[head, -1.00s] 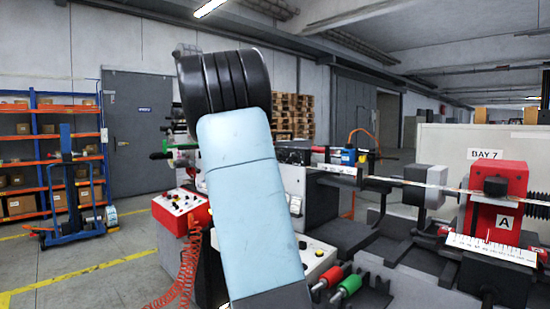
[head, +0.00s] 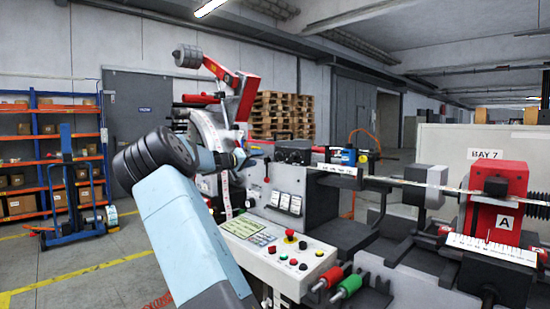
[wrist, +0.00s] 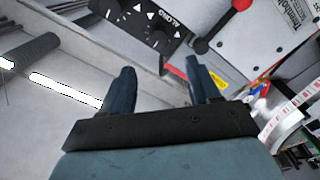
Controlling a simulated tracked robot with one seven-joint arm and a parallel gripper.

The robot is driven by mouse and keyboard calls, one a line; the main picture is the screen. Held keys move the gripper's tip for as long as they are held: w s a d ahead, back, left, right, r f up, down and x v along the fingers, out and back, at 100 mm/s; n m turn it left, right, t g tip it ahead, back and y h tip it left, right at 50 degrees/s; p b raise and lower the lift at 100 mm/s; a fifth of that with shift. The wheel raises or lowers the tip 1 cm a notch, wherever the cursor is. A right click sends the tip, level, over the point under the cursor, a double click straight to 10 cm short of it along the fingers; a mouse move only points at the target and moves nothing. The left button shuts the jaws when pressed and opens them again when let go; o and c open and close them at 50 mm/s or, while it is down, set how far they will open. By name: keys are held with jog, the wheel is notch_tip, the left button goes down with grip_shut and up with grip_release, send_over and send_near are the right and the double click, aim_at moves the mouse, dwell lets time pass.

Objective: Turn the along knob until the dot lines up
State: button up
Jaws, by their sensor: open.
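In the wrist view, a black panel (wrist: 140,22) with white arrow marks and lettering that seems to read ALONG lies at the top, beyond my fingertips. The along knob and its dot cannot be made out clearly on it, and I cannot tell whether the dot lines up. My gripper (wrist: 158,66) is open and empty, its two dark fingers apart and pointing toward the panel, not touching it. In the head view, my arm reaches to the machine's left part, and the gripper is small and mostly hidden there by my own wrist.
A lever with a red ball (wrist: 241,4) and a black ball (wrist: 201,47) stands right of the panel. In the head view, a red arm with a grey roller (head: 187,56) rises behind my wrist. A button console (head: 290,251) and red and green handles (head: 346,287) sit in front.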

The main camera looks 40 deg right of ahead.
aim_at(276, 156)
jog(key=d, duration=1.1)
jog(key=shift+w+d, duration=0.35)
jog(key=shift+w, duration=0.05)
jog(key=c, duration=1)
jog(key=shift+c, duration=0.2)
